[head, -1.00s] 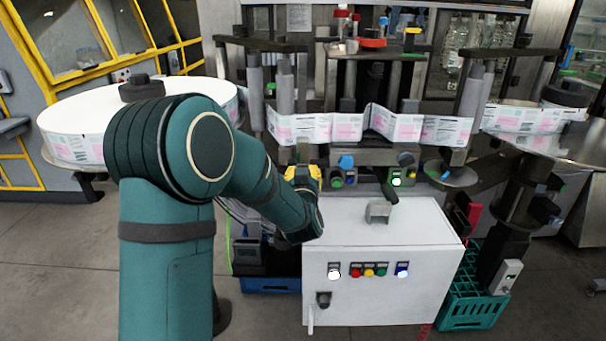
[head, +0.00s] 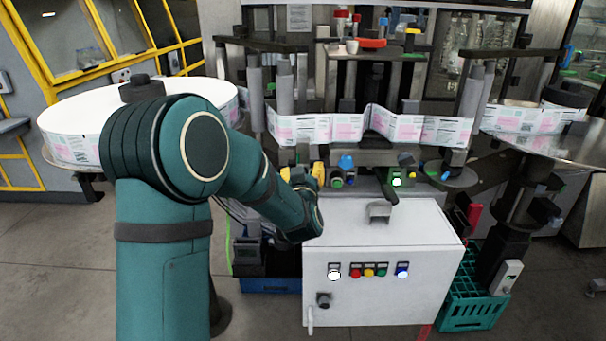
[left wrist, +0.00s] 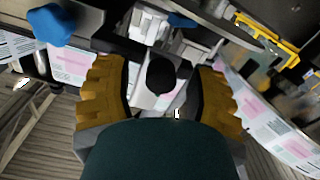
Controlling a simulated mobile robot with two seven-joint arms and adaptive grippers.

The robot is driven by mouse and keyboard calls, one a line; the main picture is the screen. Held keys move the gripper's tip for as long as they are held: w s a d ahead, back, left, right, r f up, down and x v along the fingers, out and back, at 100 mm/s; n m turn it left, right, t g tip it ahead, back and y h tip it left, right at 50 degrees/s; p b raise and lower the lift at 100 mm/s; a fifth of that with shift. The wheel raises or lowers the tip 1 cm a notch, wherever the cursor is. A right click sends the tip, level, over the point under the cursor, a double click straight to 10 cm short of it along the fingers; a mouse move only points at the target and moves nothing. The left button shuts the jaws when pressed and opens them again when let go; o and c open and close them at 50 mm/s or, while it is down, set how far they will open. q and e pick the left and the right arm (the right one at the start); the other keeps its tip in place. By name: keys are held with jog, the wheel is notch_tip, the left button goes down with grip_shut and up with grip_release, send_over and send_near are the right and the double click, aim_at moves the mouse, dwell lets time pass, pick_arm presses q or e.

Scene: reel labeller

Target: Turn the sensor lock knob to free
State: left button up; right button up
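In the left wrist view, a dark round knob (left wrist: 160,74), which looks like the sensor lock knob, sits on a pale bracket. My left gripper (left wrist: 160,68) is open, with one yellow finger on each side of the knob and a visible gap on both sides. In the head view, my left gripper (head: 303,173) is at the labeller's front, just left of a blue knob (head: 346,162). The dark knob cannot be made out there behind the gripper. The blue knob (left wrist: 52,24) is at the upper left in the wrist view. My right gripper is not in view.
The label web (head: 345,127) runs across the machine just above the gripper. A white control cabinet (head: 350,240) with coloured buttons stands below, close to my forearm. A large label reel (head: 75,148) is at the left. A green crate (head: 470,300) stands on the floor at right.

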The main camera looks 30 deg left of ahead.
pick_arm(q)
jog(key=shift+f, duration=0.15)
jog(key=shift+s+d, duration=0.1)
jog(key=shift+d, duration=0.05)
jog(key=v, duration=1.1)
jog(key=shift+s, duration=0.35)
jog(key=shift+d, duration=0.1)
